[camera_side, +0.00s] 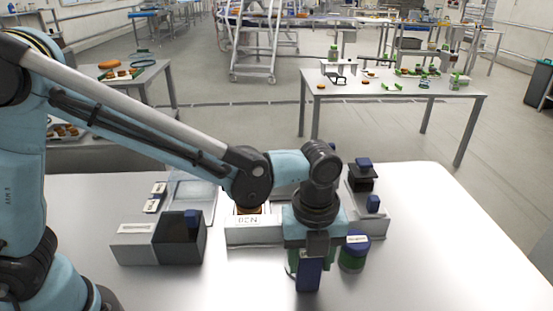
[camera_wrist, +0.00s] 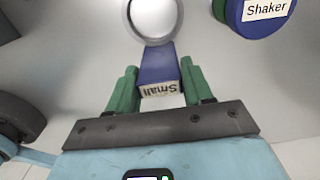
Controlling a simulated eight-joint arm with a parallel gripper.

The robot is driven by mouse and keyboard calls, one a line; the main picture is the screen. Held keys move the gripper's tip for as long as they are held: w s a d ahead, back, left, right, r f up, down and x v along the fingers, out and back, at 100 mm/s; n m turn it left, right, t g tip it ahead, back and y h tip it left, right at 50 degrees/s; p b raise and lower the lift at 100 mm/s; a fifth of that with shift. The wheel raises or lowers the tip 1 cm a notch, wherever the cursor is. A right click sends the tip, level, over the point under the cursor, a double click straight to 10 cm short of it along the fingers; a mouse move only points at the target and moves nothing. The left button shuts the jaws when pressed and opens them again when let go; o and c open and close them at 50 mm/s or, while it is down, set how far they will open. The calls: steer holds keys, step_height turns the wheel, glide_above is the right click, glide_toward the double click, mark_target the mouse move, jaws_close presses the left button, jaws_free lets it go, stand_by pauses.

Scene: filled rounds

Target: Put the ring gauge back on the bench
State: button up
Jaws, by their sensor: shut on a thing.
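In the side view the blue piece (camera_side: 309,277) hangs below my gripper (camera_side: 309,262), above or near the bright bench (camera_side: 440,235). I cannot tell whether it touches the bench. No ring shows there.
A green jar with a blue lid labelled "Shaker" (camera_side: 355,252) stands close to the right of my gripper. A grey two-part bin (camera_side: 135,247) is at left, a white labelled box (camera_side: 254,233) behind. A dark stand (camera_side: 360,184) holds blue pieces. The bench's right side is clear.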

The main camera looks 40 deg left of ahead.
steer(key=o, duration=0.8)
steer(key=shift+f, duration=0.1)
steer(key=shift+o, duration=0.2)
step_height(320, 180, up, 12)
steer(key=s+a+f+n+t, duration=0.2)
steer(key=a+n+t, duration=0.1)
steer(key=a+n, duration=0.8)
steer(key=s+a+f+n+t, duration=0.1)
steer(key=s+a+n+t, duration=0.2)
steer(key=a+n, duration=0.7)
steer(key=shift+a+f+n+t, duration=0.4)
steer(key=shift+n+t, duration=0.2)
steer(key=shift+n, duration=2.4)
